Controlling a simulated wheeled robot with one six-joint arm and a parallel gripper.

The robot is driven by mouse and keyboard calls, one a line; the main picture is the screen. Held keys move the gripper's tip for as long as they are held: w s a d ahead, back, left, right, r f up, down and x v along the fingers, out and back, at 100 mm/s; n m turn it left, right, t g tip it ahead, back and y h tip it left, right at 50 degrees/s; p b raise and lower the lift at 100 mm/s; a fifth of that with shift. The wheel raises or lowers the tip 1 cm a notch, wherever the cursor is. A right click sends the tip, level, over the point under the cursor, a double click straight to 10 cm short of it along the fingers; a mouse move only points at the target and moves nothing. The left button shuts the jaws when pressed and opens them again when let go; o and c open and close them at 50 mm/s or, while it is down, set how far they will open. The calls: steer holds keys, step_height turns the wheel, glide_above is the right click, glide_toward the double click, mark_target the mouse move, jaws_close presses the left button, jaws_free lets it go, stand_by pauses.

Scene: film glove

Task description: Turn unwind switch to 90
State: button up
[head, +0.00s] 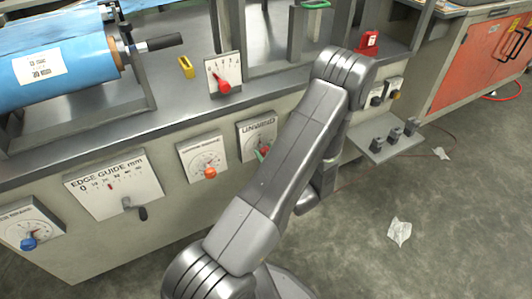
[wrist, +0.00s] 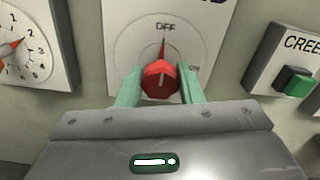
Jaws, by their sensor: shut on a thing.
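The unwind switch is a red knob (wrist: 159,80) on a white plate (wrist: 118,35). In the wrist view its red pointer stands nearly straight up at the OFF mark; an ON mark is at the lower right. The green fingers of my gripper (wrist: 160,90) are on both sides of the knob, shut on it. In the head view the plate labelled UNWIND (head: 257,132) is on the front panel, and my arm hides its right part. Only a bit of a green finger shows there beside my arm, and the knob is mostly hidden.
A dial plate with an orange knob (head: 210,173) is just left of the switch. The edge guide plate (head: 113,185) is farther left. In the wrist view, a plate with black and green buttons (wrist: 298,82) is close on the right. The bench top (head: 170,100) overhangs above.

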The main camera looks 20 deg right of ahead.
steer(key=m+p, duration=0.1)
steer(key=m, duration=0.3)
steer(key=shift+p, duration=0.35)
steer(key=m+p, duration=0.1)
steer(key=m, duration=0.4)
steer(key=shift+p, duration=0.4)
steer(key=m+p, duration=0.1)
steer(key=m, duration=0.3)
steer(key=shift+m+p, duration=0.3)
steer(key=shift+p, duration=0.1)
steer(key=shift+m+p, duration=0.65)
steer(key=shift+m, duration=1.45)
steer(key=shift+f, duration=0.1)
steer(key=o, duration=1)
steer(key=shift+c, duration=0.2)
steer(key=shift+s+d, duration=0.1)
steer(key=s+d+p, duration=0.1)
steer(key=s, duration=1.2)
steer(key=shift+s, duration=0.35)
